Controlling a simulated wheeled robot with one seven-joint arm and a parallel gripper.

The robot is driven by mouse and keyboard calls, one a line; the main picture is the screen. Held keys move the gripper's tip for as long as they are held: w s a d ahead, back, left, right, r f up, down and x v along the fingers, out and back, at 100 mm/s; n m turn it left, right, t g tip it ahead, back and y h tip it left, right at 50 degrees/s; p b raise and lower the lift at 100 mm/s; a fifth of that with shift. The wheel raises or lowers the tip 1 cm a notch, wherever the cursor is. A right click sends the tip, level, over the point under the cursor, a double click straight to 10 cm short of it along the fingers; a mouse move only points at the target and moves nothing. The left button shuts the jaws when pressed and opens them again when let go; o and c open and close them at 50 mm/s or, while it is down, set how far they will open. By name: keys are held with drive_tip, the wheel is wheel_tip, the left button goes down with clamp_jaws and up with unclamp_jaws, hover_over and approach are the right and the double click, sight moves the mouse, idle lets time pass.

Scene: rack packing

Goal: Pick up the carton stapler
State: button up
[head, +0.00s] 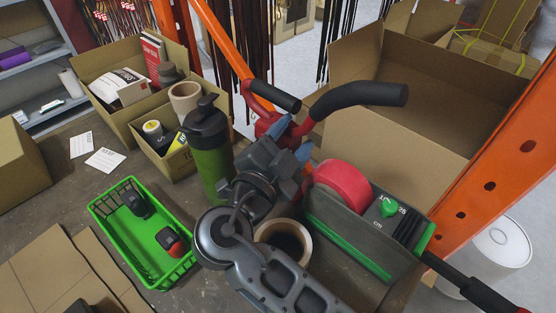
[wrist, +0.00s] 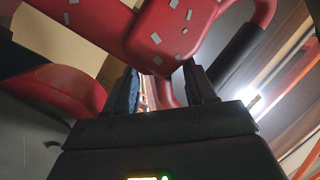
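The carton stapler (head: 270,124) is red with black-gripped handles. In the head view it stands beyond my gripper, partly hidden by it. In the wrist view the red stapler body (wrist: 172,35) crosses the top, with a black grip to the right. My gripper (head: 291,138) has its blue-padded fingers at the stapler's red part below the handles. In the wrist view my gripper (wrist: 166,85) is open, its fingers apart with a red part showing between or just beyond them. I cannot tell whether either finger touches it.
A tape dispenser (head: 365,232) with a red roll stands close right. A green bottle (head: 211,160) is left of my arm, near a green basket (head: 118,240) and small cartons (head: 150,110). A large open carton (head: 400,125) is behind right. An orange post (head: 500,165) stands at right.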

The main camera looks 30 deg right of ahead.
clamp_jaws()
drive_tip(key=shift+f, duration=0.1)
idle(0.4)
